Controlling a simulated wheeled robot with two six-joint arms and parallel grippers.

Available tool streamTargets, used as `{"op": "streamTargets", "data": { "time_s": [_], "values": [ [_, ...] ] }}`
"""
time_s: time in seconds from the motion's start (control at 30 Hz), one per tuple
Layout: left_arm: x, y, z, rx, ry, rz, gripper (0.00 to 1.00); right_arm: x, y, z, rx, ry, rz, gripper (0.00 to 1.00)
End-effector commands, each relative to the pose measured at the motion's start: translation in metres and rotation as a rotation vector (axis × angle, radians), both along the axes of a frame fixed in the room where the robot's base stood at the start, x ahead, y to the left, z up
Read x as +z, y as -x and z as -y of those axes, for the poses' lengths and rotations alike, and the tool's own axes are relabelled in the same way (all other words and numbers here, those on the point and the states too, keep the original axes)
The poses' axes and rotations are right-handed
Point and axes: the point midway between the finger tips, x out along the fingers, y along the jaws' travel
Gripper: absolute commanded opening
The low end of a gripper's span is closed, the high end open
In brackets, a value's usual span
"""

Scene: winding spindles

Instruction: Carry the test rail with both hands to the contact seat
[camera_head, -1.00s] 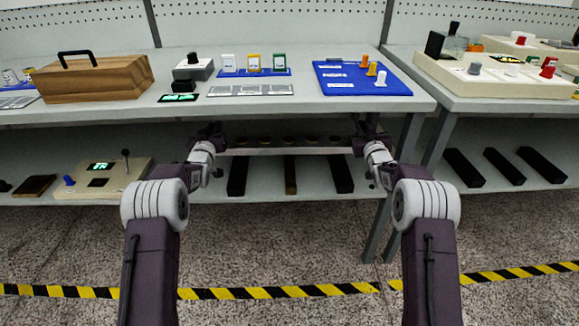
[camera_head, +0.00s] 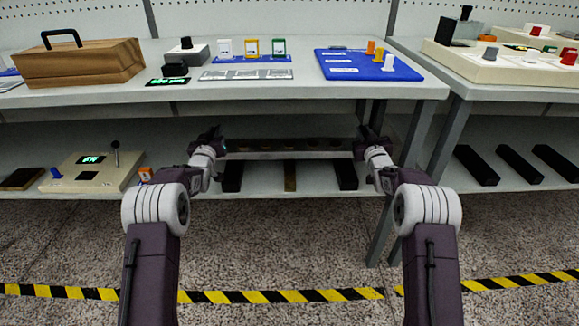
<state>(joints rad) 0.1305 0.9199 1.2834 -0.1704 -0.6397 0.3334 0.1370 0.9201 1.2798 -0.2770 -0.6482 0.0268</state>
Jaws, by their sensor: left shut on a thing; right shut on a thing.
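The test rail (camera_head: 290,155), a long pale grey bar with several dark round spots along its top, spans the gap between my two hands. It looks level, in front of the lower shelf and below the tabletop's front edge. My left gripper (camera_head: 219,145) is shut on its left end. My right gripper (camera_head: 358,147) is shut on its right end. The fingertips are small and dark, so the exact grip is hard to see. I cannot tell which thing is the contact seat.
The table (camera_head: 300,95) holds a wooden box (camera_head: 80,62), a slotted grey plate (camera_head: 246,75) and a blue board (camera_head: 365,65) with pegs. On the lower shelf are a cream control box (camera_head: 95,172) and dark bars (camera_head: 346,176) behind the rail. Another table (camera_head: 480,88) stands right.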

Motion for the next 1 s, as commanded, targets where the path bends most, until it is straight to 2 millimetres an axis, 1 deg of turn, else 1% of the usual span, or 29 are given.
{"op": "streamTargets", "data": {
  "time_s": [0.03, 0.1, 0.37, 0.93, 0.97, 1.0],
  "values": [
    [0.006, 0.000, 0.001, -0.001, 0.001, 0.010, 0.00, 0.004, 0.000, -0.001, 0.002, 0.003, 0.007, 0.00],
    [0.006, 0.000, 0.001, -0.001, 0.001, 0.010, 0.00, 0.004, 0.000, -0.001, 0.002, 0.003, 0.007, 0.00],
    [-0.002, 0.000, 0.001, -0.001, 0.001, 0.010, 0.00, -0.004, 0.000, -0.001, 0.002, 0.003, 0.007, 0.00],
    [-0.048, 0.000, 0.001, -0.001, 0.001, 0.010, 0.00, -0.050, 0.000, -0.001, 0.002, 0.003, 0.007, 0.00],
    [-0.047, 0.000, 0.001, -0.001, 0.002, 0.002, 0.25, -0.049, 0.000, -0.001, 0.002, 0.003, -0.001, 0.25],
    [-0.046, 0.000, 0.001, -0.001, 0.001, 0.002, 0.36, -0.048, 0.000, -0.001, 0.002, 0.003, -0.001, 0.36]
  ]
}}
